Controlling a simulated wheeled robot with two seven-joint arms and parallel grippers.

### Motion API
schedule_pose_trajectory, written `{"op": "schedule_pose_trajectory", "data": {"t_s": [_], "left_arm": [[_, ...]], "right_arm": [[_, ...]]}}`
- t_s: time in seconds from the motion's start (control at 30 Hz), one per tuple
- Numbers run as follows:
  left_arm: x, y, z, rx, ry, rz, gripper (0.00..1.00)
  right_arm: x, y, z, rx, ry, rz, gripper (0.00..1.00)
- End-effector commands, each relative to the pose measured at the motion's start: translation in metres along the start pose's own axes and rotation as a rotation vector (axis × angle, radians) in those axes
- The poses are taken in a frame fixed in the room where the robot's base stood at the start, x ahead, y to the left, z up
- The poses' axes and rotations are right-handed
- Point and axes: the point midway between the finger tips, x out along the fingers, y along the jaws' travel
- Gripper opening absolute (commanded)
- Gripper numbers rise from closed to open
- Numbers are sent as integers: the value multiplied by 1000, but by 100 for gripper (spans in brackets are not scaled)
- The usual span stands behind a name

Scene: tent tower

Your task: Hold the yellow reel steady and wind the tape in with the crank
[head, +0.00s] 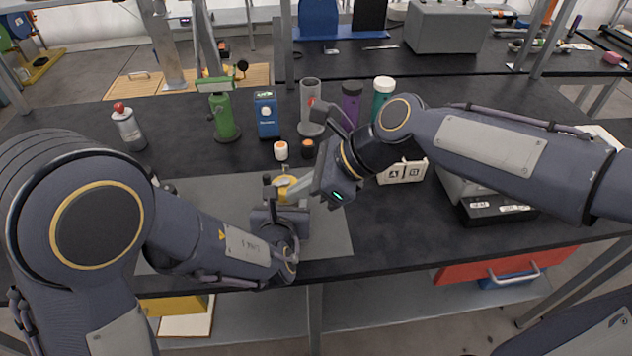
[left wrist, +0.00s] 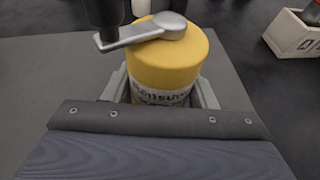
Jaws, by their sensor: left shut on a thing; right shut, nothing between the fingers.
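The yellow reel (head: 291,190) stands over the grey mat in the middle of the table. In the left wrist view the reel (left wrist: 165,66) is upright, with a printed pale band low on its side. A grey crank (left wrist: 140,33) lies across its top, with a dark upright part at its outer end. My left gripper (left wrist: 160,92) is shut around the reel's lower body, one finger on each side. My right gripper (head: 312,187) is shut and empty, close to the right of the reel. I cannot tell whether its fingertips touch the crank. No loose tape can be made out.
The grey mat (head: 330,232) is mostly bare. Behind it stand a green device (head: 223,118), a blue box (head: 266,116), a grey cylinder (head: 311,105) and small jars (head: 281,150).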

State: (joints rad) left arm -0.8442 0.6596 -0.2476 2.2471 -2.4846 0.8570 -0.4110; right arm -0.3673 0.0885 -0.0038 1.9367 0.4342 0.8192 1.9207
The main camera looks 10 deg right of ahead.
Motion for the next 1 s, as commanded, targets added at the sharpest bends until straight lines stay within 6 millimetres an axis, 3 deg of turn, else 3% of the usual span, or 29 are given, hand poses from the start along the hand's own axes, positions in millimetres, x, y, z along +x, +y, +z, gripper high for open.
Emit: {"op": "schedule_pose_trajectory", "data": {"t_s": [0.1,0.3,0.4,0.6,0.8,1.0], "left_arm": [[0,-1,-5,4,13,-3,14],[-1,-2,-6,6,15,-6,13],[-1,-2,-6,7,16,-7,13],[-1,-3,-6,7,17,-9,13],[-1,-3,-6,8,17,-9,13],[-1,-3,-7,8,17,-9,13]], "right_arm": [[-24,11,3,-2,-3,-2,0],[-48,23,6,-2,-2,2,0],[-53,25,6,-7,2,6,12],[-42,22,-8,-160,40,89,34],[-21,16,-38,-518,24,302,34],[-9,13,-67,-894,-163,504,34]]}}
